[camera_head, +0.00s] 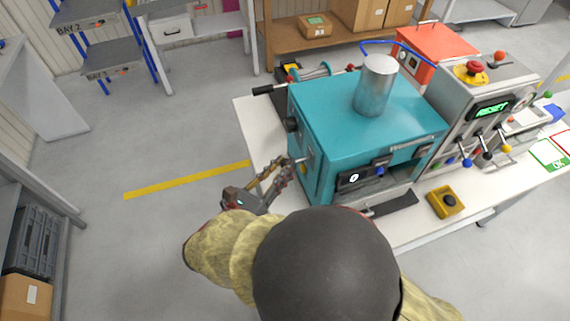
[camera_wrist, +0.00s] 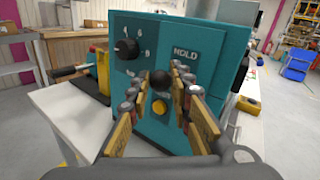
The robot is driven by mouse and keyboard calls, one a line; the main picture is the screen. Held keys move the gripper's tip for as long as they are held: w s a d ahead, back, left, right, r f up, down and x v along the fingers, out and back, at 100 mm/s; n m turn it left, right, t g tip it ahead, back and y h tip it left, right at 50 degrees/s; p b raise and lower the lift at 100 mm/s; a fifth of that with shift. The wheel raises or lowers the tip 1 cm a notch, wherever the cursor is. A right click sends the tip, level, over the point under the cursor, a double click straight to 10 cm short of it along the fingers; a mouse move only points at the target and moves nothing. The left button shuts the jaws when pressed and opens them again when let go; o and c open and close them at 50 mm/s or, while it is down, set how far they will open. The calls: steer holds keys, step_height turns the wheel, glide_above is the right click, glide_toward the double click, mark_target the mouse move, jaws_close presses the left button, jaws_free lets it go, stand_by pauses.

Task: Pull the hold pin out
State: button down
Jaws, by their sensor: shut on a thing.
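The teal machine (camera_head: 335,110) stands on a white table, with a metal cylinder on top. In the wrist view its side panel (camera_wrist: 195,75) carries the word HOLD. The hold pin (camera_wrist: 161,82) shows there as a dark round knob, with a yellow round part (camera_wrist: 158,107) just below it. My gripper (camera_head: 292,163) reaches the machine's left side in the head view. In the wrist view my gripper (camera_wrist: 162,85) has its fingers on either side of the knob, shut on it. The pin's shaft is hidden behind the knob.
A black dial (camera_wrist: 127,48) sits up and left of the pin. The white table (camera_wrist: 70,115) has an edge close to my gripper. A grey console (camera_head: 480,95) and a yellow button box (camera_head: 445,201) stand to the right.

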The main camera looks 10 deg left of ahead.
steer(key=c, duration=1.6)
jaws_free()
steer(key=shift+a, duration=0.15)
steer(key=shift+s, duration=0.1)
steer(key=v, duration=0.7)
steer(key=shift+s+a, duration=0.1)
steer(key=shift+s, duration=0.1)
